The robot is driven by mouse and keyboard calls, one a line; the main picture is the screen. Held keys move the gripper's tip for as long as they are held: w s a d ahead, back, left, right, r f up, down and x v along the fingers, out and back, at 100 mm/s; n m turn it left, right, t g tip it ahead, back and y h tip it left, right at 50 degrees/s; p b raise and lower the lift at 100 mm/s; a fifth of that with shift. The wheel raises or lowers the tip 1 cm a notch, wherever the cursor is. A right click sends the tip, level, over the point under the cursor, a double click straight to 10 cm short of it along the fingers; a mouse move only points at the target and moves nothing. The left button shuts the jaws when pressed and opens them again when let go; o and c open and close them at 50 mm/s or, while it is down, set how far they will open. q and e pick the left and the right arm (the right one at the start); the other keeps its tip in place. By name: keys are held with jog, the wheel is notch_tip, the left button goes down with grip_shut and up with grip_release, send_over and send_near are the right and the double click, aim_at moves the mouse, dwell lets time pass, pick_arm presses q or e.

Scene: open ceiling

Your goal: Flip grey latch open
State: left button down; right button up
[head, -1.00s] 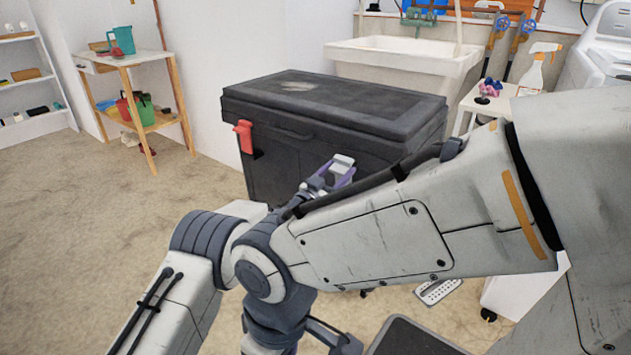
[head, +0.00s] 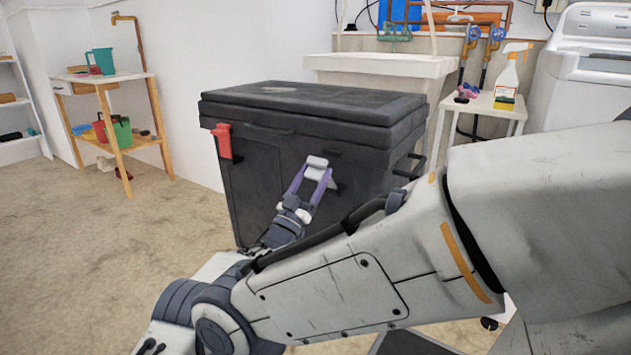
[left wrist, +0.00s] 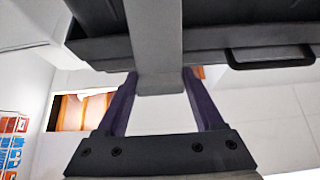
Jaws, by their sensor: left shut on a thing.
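A black chest (head: 262,185) with its lid down stands ahead. The grey latch (head: 317,161) is on its front, near the lid edge, toward the right. My left gripper (head: 314,174), with purple fingers, is shut on the grey latch. In the left wrist view, the latch (left wrist: 154,40) is a grey bar between the fingertips of the left gripper (left wrist: 159,78). The latch's exact angle is hard to tell. A red latch (head: 223,141) hangs at the chest's left front. My right gripper is not in view.
A dark handle (head: 409,167) sits on the chest's right side. A white sink (head: 381,66) stands behind it, and a small white table (head: 486,104) with a spray bottle (head: 508,77) stands right. A wooden shelf (head: 118,120) stands left. Floor at left is clear.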

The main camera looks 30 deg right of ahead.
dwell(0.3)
pick_arm(q)
jog(key=shift+c, duration=0.4)
grip_release()
jog(key=shift+s+a, duration=0.1)
jog(key=shift+s+a+f+p, duration=0.15)
jog(key=shift+a+f+p, duration=0.2)
jog(key=shift+p, duration=0.15)
jog(key=p+v, duration=0.3)
jog(key=v, duration=0.6)
jog(key=shift+a+f+p, duration=0.15)
jog(key=shift+p, duration=0.25)
jog(key=shift+s, duration=0.15)
